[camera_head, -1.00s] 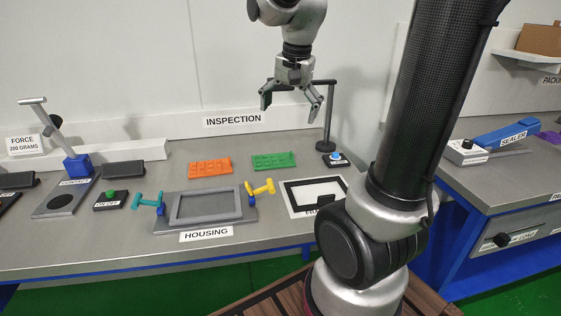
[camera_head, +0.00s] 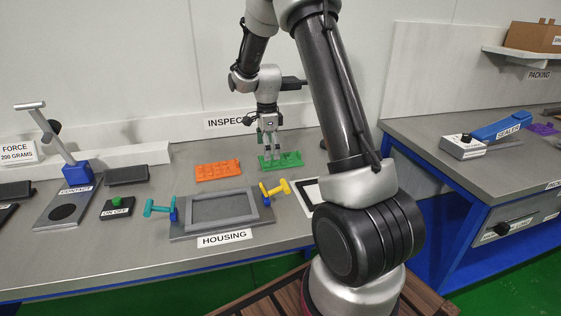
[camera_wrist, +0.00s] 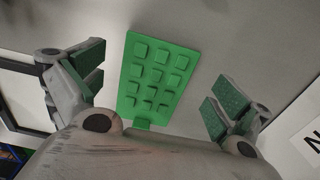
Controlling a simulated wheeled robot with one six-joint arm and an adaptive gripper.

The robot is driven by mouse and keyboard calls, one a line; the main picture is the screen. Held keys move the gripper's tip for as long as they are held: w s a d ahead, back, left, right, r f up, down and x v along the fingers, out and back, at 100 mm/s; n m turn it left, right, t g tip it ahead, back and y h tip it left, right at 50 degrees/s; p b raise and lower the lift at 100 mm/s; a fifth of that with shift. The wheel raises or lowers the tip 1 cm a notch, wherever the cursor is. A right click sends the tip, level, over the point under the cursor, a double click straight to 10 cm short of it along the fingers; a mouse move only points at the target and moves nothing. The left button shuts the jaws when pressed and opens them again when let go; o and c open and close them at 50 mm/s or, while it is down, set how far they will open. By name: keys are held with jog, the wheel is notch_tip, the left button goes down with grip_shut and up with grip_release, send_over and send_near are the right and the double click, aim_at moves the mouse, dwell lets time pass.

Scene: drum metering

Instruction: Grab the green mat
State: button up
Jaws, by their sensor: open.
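The green mat (camera_head: 291,158) lies flat on the grey table below the inspection sign, a little right of the orange mat. In the wrist view the green mat (camera_wrist: 157,70) is a rectangle with rows of raised square bumps and a small tab at its near end. My gripper (camera_head: 271,152) points down just above or at the mat in the head view; whether it touches cannot be told. In the wrist view my gripper (camera_wrist: 150,90) is open, with green-padded fingers apart on either side of the mat. Nothing is between the pads firmly.
An orange mat (camera_head: 218,171) lies left of the green one. In front are a grey housing frame (camera_head: 224,212) with a teal handle (camera_head: 158,207) and a yellow handle (camera_head: 276,188). A black-and-white frame (camera_head: 307,193) is partly hidden behind my arm.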

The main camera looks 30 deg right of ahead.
notch_tip(320, 180, down, 3)
jog(key=shift+r, duration=0.1)
jog(key=c, duration=1.5)
jog(key=shift+o, duration=0.2)
jog(key=shift+r, duration=0.1)
